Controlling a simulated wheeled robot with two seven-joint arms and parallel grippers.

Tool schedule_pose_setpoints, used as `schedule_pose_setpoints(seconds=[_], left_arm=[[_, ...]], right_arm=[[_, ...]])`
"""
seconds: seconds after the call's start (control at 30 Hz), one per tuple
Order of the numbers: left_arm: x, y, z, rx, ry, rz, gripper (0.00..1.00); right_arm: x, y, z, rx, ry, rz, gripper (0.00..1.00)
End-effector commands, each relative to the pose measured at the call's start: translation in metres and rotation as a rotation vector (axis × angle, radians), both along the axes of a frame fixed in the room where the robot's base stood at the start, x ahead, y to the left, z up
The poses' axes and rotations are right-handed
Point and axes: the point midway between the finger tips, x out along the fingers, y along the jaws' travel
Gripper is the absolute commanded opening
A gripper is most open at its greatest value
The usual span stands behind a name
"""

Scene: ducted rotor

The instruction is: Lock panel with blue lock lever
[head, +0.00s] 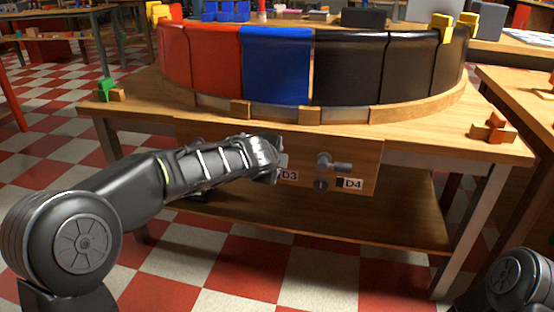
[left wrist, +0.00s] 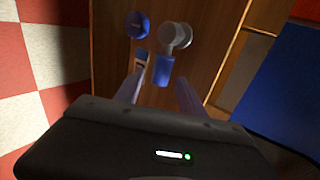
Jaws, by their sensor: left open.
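The blue lock lever (left wrist: 163,70) shows in the left wrist view, with a blue grip joined to a round grey pivot (left wrist: 175,36) on a wooden front board (head: 362,178). A round blue disc (left wrist: 137,25) sits beside the pivot. My left gripper (left wrist: 161,84) is open, and the lever's blue end lies ahead of and between its fingertips. I cannot tell whether they touch. In the head view the left gripper (head: 276,165) is at the board near label D3 (head: 289,175) and hides the blue lever. The blue panel (head: 275,65) stands above, between red and black panels.
A similar grey lever (head: 335,164) sits to the right, with a dark round piece (head: 320,185) and label D4 (head: 352,183). The panels stand on a curved wooden rim on the table (head: 430,140). Wooden blocks (head: 493,130) lie at its right corner.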

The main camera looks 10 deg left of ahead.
Motion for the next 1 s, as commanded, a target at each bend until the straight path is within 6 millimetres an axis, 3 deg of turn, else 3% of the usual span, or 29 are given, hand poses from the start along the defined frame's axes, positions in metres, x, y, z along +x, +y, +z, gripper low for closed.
schedule_pose_setpoints(seconds=[0.33,0.8,0.9,1.0], left_arm=[[-0.044,0.002,0.031,-0.001,0.000,-0.001,0.47],[-0.048,0.002,0.032,-0.018,-0.001,0.007,0.47],[-0.049,-0.015,0.032,-0.137,0.001,0.010,0.47],[-0.062,-0.046,0.011,-0.339,0.060,0.020,0.47]], right_arm=[[-0.002,0.000,0.010,-0.002,0.001,0.001,0.67],[-0.002,0.001,0.009,-0.002,0.001,0.001,0.67],[-0.002,0.000,0.009,-0.002,0.001,0.001,0.67],[-0.002,0.000,0.009,-0.002,0.001,0.001,0.67]])
